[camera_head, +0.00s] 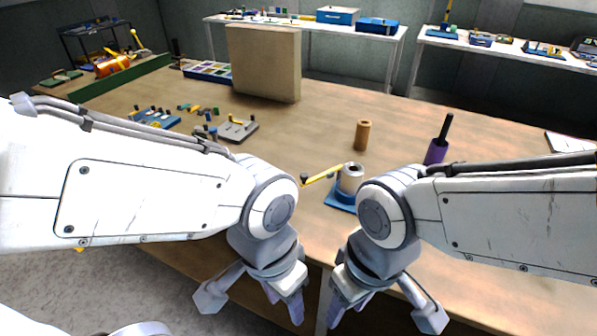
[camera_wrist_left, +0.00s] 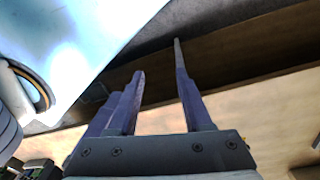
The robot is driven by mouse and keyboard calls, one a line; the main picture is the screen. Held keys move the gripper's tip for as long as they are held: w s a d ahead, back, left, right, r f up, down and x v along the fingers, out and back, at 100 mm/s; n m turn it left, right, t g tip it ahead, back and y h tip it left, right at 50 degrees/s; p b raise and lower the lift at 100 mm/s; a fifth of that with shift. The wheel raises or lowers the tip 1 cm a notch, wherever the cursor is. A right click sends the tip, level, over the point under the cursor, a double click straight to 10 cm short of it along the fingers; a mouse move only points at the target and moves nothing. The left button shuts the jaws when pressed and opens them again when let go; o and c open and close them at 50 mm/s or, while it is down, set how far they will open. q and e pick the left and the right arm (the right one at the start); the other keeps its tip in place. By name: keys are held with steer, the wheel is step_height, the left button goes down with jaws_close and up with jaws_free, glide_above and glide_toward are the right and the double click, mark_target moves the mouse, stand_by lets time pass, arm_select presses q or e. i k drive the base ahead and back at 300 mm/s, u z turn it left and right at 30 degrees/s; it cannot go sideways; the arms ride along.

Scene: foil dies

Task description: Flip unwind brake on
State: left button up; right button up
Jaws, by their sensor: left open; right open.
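A yellow lever (camera_head: 324,174) with a dark knob at its left end joins a pale metal cylinder (camera_head: 352,178) on a blue base (camera_head: 341,196), on the table near its front edge. It looks like the unwind brake, though no label is readable. The right wrist partly covers the base. My left gripper (camera_head: 287,304) hangs in front of the table edge, below and left of the lever, apart from it. The left wrist view also shows its two spread, empty fingers (camera_wrist_left: 160,80). My right gripper (camera_head: 340,300) is beside it, also empty and apart from the lever.
A tan cylinder (camera_head: 362,135) and a purple holder with a black handle (camera_head: 437,150) stand behind and right. A brown block (camera_head: 264,64), a grey plate with a yellow lever (camera_head: 236,130) and a blue fixture (camera_head: 155,118) lie farther back. The table middle is mostly clear.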

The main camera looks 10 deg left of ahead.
mark_target(304, 177)
steer(key=u, duration=0.55)
steer(key=k, duration=0.65)
steer(key=u, duration=0.55)
steer(key=i, duration=0.95)
steer(key=z, duration=1.15)
steer(key=i, duration=0.55)
steer(key=z, duration=0.55)
